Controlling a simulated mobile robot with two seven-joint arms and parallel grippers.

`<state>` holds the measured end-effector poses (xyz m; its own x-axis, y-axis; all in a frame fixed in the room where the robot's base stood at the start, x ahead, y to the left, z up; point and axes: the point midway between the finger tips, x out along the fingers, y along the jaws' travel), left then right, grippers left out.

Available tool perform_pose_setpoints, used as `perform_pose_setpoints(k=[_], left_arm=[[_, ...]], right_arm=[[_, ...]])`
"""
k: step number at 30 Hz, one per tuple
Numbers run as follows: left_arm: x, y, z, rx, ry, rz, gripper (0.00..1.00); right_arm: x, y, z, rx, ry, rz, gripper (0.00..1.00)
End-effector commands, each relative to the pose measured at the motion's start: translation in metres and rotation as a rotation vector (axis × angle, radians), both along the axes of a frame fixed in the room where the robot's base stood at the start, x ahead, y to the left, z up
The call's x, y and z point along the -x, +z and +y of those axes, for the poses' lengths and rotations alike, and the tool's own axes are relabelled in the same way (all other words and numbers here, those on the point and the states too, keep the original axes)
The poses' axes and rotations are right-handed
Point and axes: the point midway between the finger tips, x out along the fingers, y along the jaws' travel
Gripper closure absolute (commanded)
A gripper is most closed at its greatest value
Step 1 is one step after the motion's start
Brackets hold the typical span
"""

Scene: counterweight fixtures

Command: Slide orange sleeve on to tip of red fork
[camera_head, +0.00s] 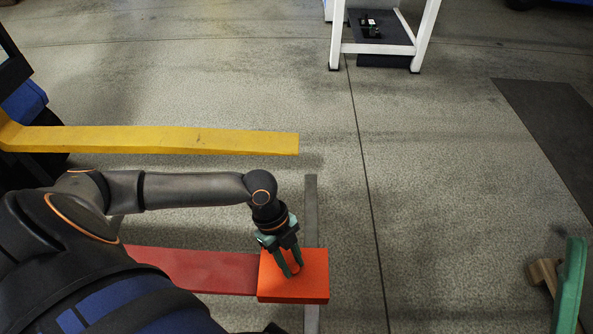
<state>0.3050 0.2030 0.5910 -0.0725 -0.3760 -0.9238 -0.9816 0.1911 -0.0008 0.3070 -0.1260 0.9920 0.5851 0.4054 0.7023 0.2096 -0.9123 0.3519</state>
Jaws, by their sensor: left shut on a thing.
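The orange sleeve (308,283) is a box-like block at the right end of the red fork (205,270). The fork's tip is hidden at the sleeve, so I cannot tell how far the sleeve sits around it. My left gripper (293,272) reaches down from above and its green fingers are shut on the orange sleeve. My left arm crosses above the red fork. My right gripper does not show.
A yellow fork (180,139) runs beyond my arm, its tip free. A grey bar (311,210) lies under the sleeve. A white-legged stand (375,47) is at the back. A green-topped object (570,285) stands at the lower right. The floor between is clear.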

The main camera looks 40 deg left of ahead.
Motion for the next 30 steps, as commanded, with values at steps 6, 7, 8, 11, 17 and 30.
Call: perform_pose_setpoints(k=[6,7,8,11,17,30], left_arm=[[0.006,0.002,0.010,0.000,0.001,0.000,1.00],[0.007,0.002,0.011,0.000,0.001,0.000,1.00],[0.008,0.002,0.012,0.000,0.002,0.001,1.00],[0.010,0.002,0.016,0.001,0.002,0.000,1.00],[0.014,0.001,0.022,0.001,0.000,-0.001,1.00],[0.016,0.001,0.025,0.000,0.001,-0.001,1.00]], right_arm=[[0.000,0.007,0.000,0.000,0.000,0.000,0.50],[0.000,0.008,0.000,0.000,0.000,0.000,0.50],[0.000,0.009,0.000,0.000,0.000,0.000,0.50],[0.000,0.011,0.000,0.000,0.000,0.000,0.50],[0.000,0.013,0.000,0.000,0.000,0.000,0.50],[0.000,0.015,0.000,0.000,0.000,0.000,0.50]])
